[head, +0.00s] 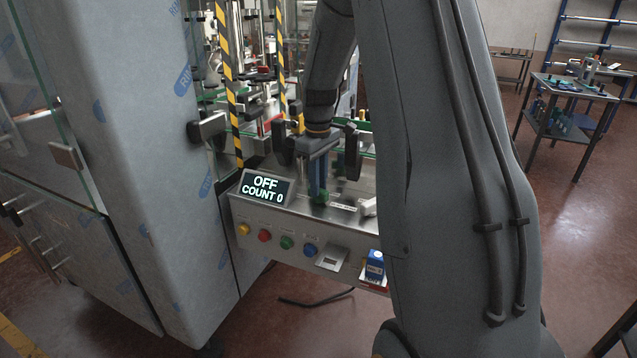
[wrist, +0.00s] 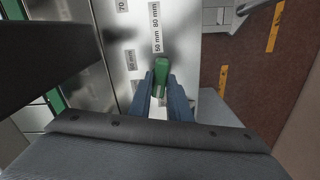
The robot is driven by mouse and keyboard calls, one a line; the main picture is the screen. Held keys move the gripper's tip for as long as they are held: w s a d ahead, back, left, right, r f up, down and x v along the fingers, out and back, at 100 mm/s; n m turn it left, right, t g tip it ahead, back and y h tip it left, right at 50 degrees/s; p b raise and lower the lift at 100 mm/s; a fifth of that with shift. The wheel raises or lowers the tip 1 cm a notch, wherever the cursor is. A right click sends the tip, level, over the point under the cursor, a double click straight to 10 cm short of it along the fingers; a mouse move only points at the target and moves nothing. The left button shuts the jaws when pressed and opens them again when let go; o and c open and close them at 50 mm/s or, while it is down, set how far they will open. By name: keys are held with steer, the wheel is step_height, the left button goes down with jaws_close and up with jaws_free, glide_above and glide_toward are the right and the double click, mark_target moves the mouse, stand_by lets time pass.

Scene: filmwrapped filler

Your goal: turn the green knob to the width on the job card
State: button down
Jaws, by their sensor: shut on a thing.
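The green knob (wrist: 161,68) stands on the steel panel in the wrist view, with its top between the two blue-grey fingers. My gripper (wrist: 160,84) is shut on it from both sides. In the head view the gripper (head: 318,186) points down at the panel, and a bit of the green knob (head: 320,199) shows at the fingertips. A label (wrist: 156,28) beside the knob has 50 mm and 80 mm marks. The fingers hide part of the knob, and I cannot tell which mark it points to. I cannot make out a job card.
A display (head: 266,188) reads OFF, COUNT 0. Below it are yellow, red, green and blue buttons (head: 287,242). A grey machine cabinet (head: 150,130) is close on the left.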

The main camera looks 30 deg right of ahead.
steer(key=m+p, duration=0.1)
steer(key=m, duration=0.4)
steer(key=shift+m, duration=0.3)
steer(key=m, duration=0.5)
steer(key=shift+m, duration=0.4)
steer(key=c, duration=1.6)
jaws_free()
steer(key=shift+c, duration=0.2)
steer(key=shift+a+r+b, duration=0.1)
steer(key=shift+r+b, duration=0.75)
steer(key=shift+r, duration=3.1)
